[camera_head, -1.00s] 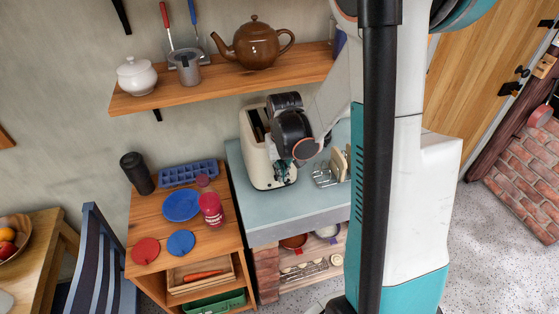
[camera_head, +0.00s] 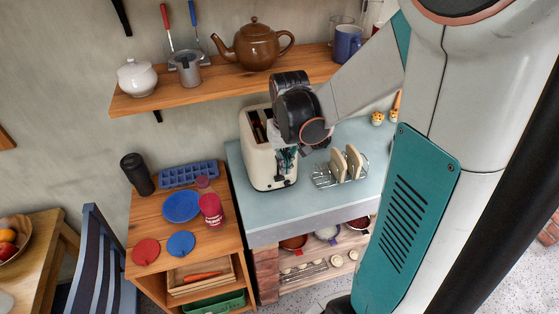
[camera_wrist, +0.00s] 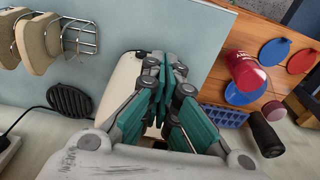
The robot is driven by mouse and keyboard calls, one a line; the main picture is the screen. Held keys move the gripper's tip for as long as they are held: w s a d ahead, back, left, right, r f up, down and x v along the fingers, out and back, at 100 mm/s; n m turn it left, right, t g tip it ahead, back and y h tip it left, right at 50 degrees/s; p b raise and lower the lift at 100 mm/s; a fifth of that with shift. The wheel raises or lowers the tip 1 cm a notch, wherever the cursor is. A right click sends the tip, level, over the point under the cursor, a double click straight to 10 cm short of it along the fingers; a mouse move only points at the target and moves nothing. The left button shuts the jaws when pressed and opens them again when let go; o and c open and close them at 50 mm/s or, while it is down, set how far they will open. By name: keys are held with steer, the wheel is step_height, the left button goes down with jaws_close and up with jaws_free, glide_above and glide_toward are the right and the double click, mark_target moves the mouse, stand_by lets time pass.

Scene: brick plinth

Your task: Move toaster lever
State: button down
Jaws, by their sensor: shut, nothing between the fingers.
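The cream toaster (camera_head: 262,160) stands on the grey-blue top of the plinth, against the wall side. Its dark top slots show in the head view. In the wrist view its cream body (camera_wrist: 125,88) is partly covered by my fingers. My gripper (camera_head: 287,158) is at the toaster's right front side, pointing down, close to the body. In the wrist view my gripper (camera_wrist: 168,72) has its teal fingers together with nothing between them. The lever is hidden behind my fingers, and I cannot tell whether they touch it.
A wire rack with bread slices (camera_head: 342,166) stands right of the toaster. The plinth top (camera_head: 290,211) is clear in front. A wooden shelf (camera_head: 220,85) with a brown teapot (camera_head: 257,46) hangs above. A low wooden cabinet (camera_head: 215,234) with blue and red items stands left.

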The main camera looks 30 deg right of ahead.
steer(key=shift+s+a+r, duration=0.1)
steer(key=shift+s+r, duration=0.05)
steer(key=shift+r, duration=1.3)
steer(key=shift+s+r, duration=0.1)
steer(key=shift+r, duration=1.35)
